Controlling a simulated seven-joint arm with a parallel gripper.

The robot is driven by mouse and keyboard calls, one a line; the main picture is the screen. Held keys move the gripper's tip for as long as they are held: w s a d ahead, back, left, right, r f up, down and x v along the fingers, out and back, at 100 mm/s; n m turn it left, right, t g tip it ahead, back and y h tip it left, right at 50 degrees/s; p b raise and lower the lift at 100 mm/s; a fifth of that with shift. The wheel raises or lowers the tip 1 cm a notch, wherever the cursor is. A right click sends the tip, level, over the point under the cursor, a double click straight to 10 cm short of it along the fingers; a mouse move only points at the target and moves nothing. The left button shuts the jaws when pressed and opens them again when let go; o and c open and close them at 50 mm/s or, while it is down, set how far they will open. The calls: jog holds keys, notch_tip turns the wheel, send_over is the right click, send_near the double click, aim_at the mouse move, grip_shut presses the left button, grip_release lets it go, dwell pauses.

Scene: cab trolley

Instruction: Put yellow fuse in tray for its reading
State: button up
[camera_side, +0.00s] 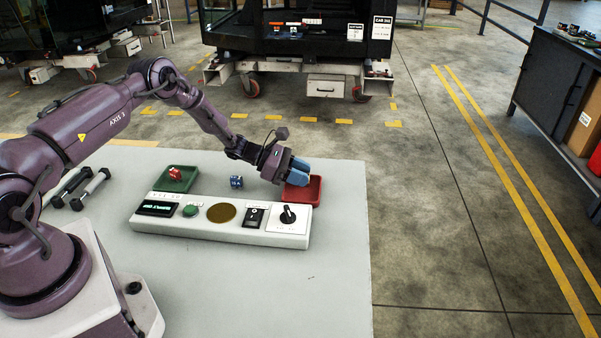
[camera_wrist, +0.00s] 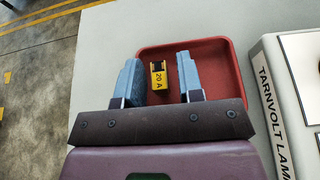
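The yellow fuse (camera_wrist: 158,75), marked 20 A, shows in the wrist view inside the red tray (camera_wrist: 218,50). My gripper (camera_wrist: 160,82) is open, with one blue finger on each side of the fuse and a gap visible on both sides. In the side view my gripper (camera_side: 299,172) is over the red tray (camera_side: 312,194) and hides the fuse. The tester (camera_side: 222,225) has a dark display (camera_side: 158,208) whose green text is too small to read. A green tray (camera_side: 180,185) stands behind the tester at the left.
A red fuse (camera_side: 175,173) lies in the green tray. A blue fuse (camera_side: 237,182) stands on the table between the trays. Dark bar-shaped objects (camera_side: 82,187) lie at the left near my base. The table front is clear.

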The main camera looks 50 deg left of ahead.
jog(key=shift+w+a+r, duration=0.1)
jog(key=shift+w+r, duration=0.05)
jog(key=shift+r, duration=0.05)
jog(key=v, duration=1.2)
jog(key=s+d+r+m+g+y, duration=0.1)
jog(key=s+d+r+m+g, duration=0.2)
jog(key=d+r+m, duration=0.55)
jog(key=s+d+r+m+g+y, duration=0.1)
jog(key=s+d+r+m+g, duration=0.35)
jog(key=r, duration=0.65)
jog(key=s+d+r+m+t+y, duration=0.1)
jog(key=s+d+r+m+y, duration=0.2)
jog(key=s+m, duration=0.4)
jog(key=s+d+r+m+t+y, duration=0.2)
jog(key=s+m, duration=0.5)
jog(key=s, duration=0.5)
jog(key=shift+d+r+y, duration=0.7)
jog(key=shift+r+y, duration=0.6)
jog(key=shift+r, duration=0.6)
jog(key=shift+t, duration=0.25)
